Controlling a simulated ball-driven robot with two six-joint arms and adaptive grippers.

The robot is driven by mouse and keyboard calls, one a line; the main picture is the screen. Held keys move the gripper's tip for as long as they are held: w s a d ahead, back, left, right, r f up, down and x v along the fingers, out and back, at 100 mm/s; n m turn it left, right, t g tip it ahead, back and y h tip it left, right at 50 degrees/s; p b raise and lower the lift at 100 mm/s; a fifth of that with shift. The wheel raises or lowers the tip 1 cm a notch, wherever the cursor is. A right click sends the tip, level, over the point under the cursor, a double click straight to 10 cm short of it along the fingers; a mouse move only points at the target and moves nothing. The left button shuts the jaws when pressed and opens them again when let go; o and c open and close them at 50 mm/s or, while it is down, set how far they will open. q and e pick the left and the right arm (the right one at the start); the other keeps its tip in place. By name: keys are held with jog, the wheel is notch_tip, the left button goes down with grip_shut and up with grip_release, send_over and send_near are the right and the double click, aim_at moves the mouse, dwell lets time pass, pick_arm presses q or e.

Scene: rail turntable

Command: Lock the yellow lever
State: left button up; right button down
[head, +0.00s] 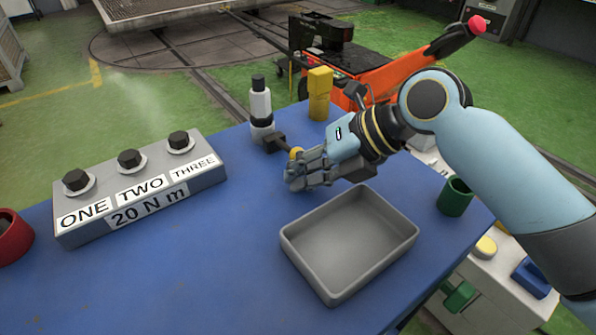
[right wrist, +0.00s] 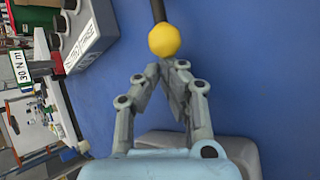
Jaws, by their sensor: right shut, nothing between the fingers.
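The yellow lever is a round yellow knob (head: 296,153) on a dark rod. In the head view the rod runs to the dark base of a white and black post (head: 261,105) on the blue table. My right gripper (head: 295,178) is at the knob's near side, its fingers partly covering the knob's lower part. In the right wrist view the knob (right wrist: 164,40) lies just beyond my closed, empty fingertips (right wrist: 170,66). I cannot tell whether they touch it. My left gripper is not in view.
A grey tray (head: 405,238) lies in front of my right gripper. A yellow block (head: 319,90) stands behind it. A grey bolt block (head: 140,205) marked ONE, TWO, THREE is at left, a red cup (head: 12,240) at the left edge, a green cup (head: 455,198) at right. The front-left table is clear.

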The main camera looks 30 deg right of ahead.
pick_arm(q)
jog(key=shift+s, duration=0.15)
pick_arm(e)
jog(key=shift+w+a+f, duration=0.1)
jog(key=shift+f, duration=0.05)
pick_arm(q)
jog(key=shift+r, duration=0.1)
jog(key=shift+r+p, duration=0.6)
jog(key=shift+p, duration=0.1)
pick_arm(e)
jog(key=shift+r+g, duration=0.4)
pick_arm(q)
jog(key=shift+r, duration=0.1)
pick_arm(e)
jog(key=shift+r, duration=0.1)
